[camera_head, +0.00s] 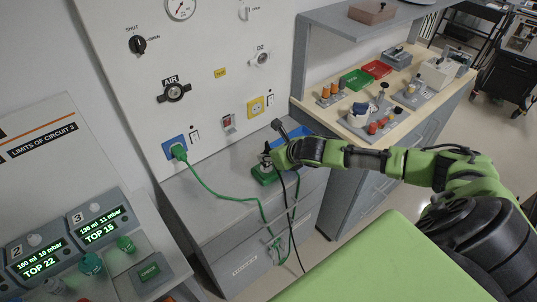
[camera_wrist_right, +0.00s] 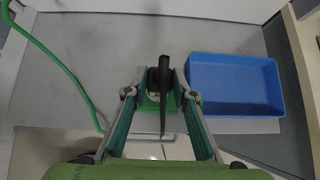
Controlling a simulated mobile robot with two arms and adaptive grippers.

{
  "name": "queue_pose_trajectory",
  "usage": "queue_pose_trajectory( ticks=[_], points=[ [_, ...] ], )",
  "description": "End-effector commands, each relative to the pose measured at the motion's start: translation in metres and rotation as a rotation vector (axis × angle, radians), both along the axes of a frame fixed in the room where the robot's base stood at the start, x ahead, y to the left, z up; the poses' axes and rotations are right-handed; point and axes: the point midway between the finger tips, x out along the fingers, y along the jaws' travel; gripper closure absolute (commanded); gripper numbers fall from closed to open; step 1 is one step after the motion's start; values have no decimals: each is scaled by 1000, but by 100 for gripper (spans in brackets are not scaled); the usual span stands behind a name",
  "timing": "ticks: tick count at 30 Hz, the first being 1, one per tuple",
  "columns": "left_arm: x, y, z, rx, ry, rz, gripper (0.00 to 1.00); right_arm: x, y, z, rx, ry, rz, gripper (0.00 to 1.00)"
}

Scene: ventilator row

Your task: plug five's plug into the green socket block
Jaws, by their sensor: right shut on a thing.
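The green socket block (camera_head: 264,177) sits on the grey counter below the wall panel. It also shows between my fingers in the wrist view (camera_wrist_right: 150,112). My right gripper (camera_head: 268,160) is over the block, shut on a dark plug (camera_wrist_right: 156,80). Its black cable (camera_wrist_right: 164,112) runs toward the camera in the wrist view and hangs over the counter's front edge in the head view (camera_head: 285,205). The plug is directly over or on the block; I cannot tell whether it is seated, as the fingers hide the contact. My left gripper is in neither view.
A blue tray (camera_wrist_right: 240,85) stands right of the block. A green plug (camera_head: 179,151) is in the blue wall socket (camera_head: 171,142); its green cable (camera_head: 222,195) crosses the counter and hangs over the front. The counter's left part is mostly clear. Monitors (camera_head: 98,222) stand at lower left.

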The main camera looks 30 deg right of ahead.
Motion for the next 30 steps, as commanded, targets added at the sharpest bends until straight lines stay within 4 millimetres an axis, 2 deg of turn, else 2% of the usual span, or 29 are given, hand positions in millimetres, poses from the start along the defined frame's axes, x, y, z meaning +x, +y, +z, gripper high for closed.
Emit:
queue_pose_trajectory(
  ticks=[30],
  points=[
    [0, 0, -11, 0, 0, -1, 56, 0, 0, -19, -1, -1, 1, 100]
  ],
)
